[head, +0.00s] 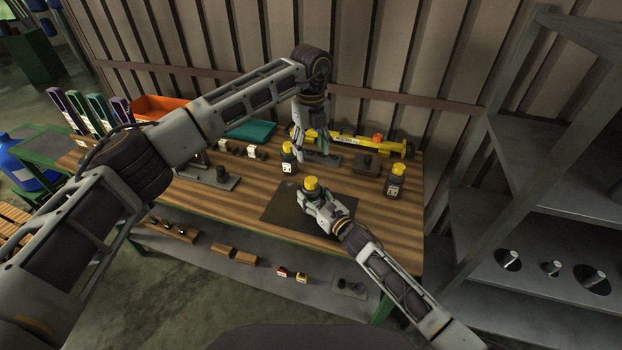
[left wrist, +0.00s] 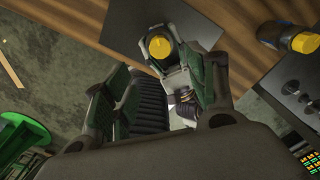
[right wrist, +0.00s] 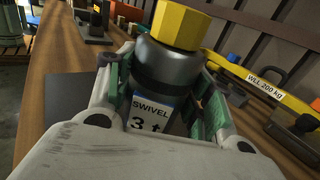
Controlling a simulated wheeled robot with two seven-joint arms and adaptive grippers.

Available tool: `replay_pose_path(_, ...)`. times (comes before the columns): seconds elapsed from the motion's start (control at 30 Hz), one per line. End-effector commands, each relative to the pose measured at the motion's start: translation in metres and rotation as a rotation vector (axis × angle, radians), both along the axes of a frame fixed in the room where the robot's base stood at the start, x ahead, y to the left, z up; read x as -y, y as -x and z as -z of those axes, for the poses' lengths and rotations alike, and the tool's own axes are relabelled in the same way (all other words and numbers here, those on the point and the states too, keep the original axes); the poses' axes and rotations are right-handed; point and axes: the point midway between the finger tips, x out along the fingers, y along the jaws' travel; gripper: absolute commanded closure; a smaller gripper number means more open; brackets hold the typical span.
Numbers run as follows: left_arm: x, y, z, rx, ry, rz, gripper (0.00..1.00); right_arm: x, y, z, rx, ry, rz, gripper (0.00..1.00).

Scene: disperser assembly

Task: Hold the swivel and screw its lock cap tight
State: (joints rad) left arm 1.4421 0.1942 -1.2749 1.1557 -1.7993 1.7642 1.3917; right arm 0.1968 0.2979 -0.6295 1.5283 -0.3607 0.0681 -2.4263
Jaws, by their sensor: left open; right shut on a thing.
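The swivel (right wrist: 165,70) is a dark grey cylinder with a white label reading "SWIVEL 3 t". It stands roughly upright. Its yellow faceted lock cap (right wrist: 180,24) sits on top; it also shows in the head view (head: 311,184) and the left wrist view (left wrist: 159,47). My right gripper (head: 318,196) is shut around the swivel's body, below the cap, over the dark mat (head: 280,207). My left gripper (head: 313,150) is open and empty, behind and above the swivel, apart from the cap. The threads under the cap are hidden.
Yellow-capped containers stand behind left (head: 288,158) and right (head: 396,182) of the swivel. A yellow bar (head: 362,143) labelled "WLL 200 kg" lies along the back. Dark blocks (head: 366,164) sit before it. The bench's front right is fairly clear; grey shelves (head: 550,215) stand at right.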

Motion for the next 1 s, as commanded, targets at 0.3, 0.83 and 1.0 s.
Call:
replay_pose_path(0.3,0.0,0.0,0.014,-0.001,0.0,0.001,0.43,0.0,0.0,0.001,-0.001,0.001,0.0,0.88)
replay_pose_path(0.83,0.0,0.001,0.081,-0.003,-0.001,0.002,0.43,0.0,0.0,0.001,-0.001,0.001,0.0,0.88)
replay_pose_path(1.0,0.0,0.0,0.101,-0.003,-0.001,0.001,0.43,0.0,0.0,0.001,-0.001,0.001,0.0,0.88)
